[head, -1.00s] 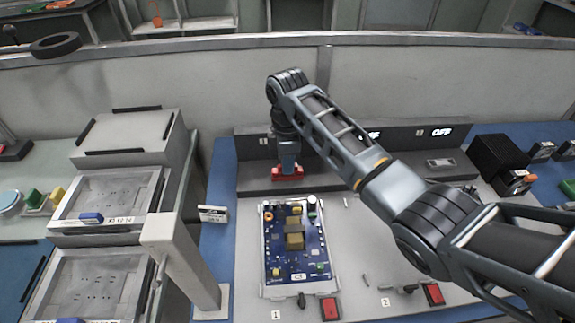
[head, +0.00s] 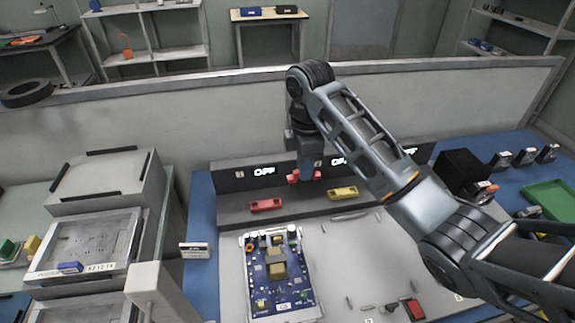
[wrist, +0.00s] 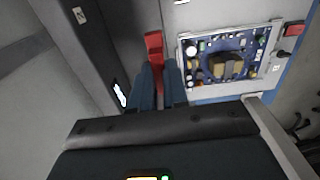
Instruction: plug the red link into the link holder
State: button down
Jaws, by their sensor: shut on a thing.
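In the head view my gripper (head: 305,177) is above the dark ledge, shut, with red ends of the red link (head: 317,174) showing on both sides of its fingertips. In the wrist view a red link (wrist: 154,45) runs up from between the two fingers (wrist: 160,85). On the ledge below and to the left of my gripper lies a red piece with dark recesses (head: 265,205). A similar yellow piece (head: 342,193) lies to the right. I cannot tell which ledge piece is the link holder.
A blue circuit board (head: 277,270) lies in front of the ledge. "OFF" displays (head: 263,171) stand behind it. White box units (head: 85,240) are at the left. A black box (head: 462,172) and green tray (head: 550,198) are at the right.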

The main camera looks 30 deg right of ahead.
jog(key=shift+s+d+r, duration=0.35)
jog(key=shift+s+d, duration=0.1)
jog(key=shift+d, duration=0.25)
jog(key=shift+r, duration=1.55)
jog(key=shift+s+r, duration=0.1)
jog(key=shift+r, duration=0.05)
